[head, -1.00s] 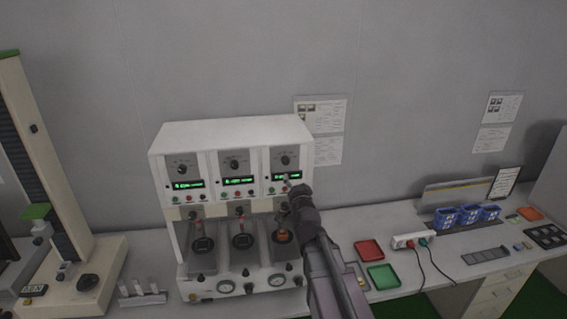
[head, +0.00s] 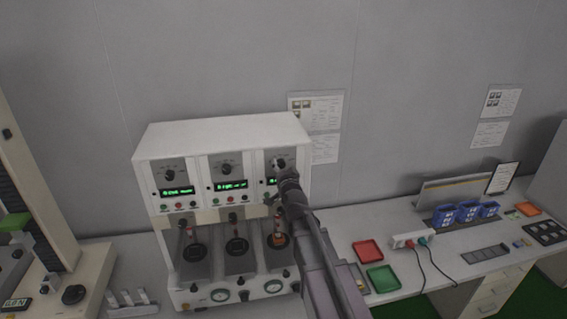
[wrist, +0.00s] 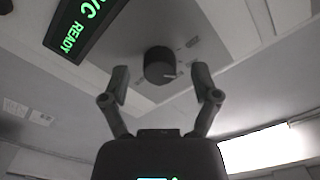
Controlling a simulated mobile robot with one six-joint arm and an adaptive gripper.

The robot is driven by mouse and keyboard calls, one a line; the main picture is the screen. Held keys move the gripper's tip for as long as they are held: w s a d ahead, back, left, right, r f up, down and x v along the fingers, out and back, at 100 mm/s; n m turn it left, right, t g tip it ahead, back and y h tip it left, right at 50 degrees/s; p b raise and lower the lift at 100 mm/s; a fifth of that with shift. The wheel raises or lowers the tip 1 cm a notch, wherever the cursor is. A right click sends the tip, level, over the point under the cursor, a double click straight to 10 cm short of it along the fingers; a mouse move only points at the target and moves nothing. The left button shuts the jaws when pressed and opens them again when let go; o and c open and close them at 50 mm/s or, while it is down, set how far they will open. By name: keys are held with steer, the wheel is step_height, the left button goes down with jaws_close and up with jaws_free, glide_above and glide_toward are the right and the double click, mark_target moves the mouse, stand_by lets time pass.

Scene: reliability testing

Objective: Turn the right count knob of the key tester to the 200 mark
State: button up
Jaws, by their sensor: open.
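The white key tester (head: 222,131) stands on the bench against the wall, with three panels side by side. Each panel has a dark round knob above a green display. The right count knob (head: 281,163) is just above and behind my gripper (head: 279,182), which hides most of the right display. The fingers look apart from the knob. Scale numbers around it are too small to read.
The green READY display (wrist: 76,30) is close to the left finger in the wrist view. Small buttons sit under the displays. Red (head: 367,251) and green (head: 382,279) trays and a power strip (head: 412,239) lie on the bench to the right.

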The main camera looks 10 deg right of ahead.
steer(key=shift+w+r, duration=0.1)
steer(key=shift+w, duration=0.55)
steer(key=shift+d, duration=0.1)
jaws_close()
steer(key=shift+a, duration=0.2)
steer(key=shift+d, duration=0.2)
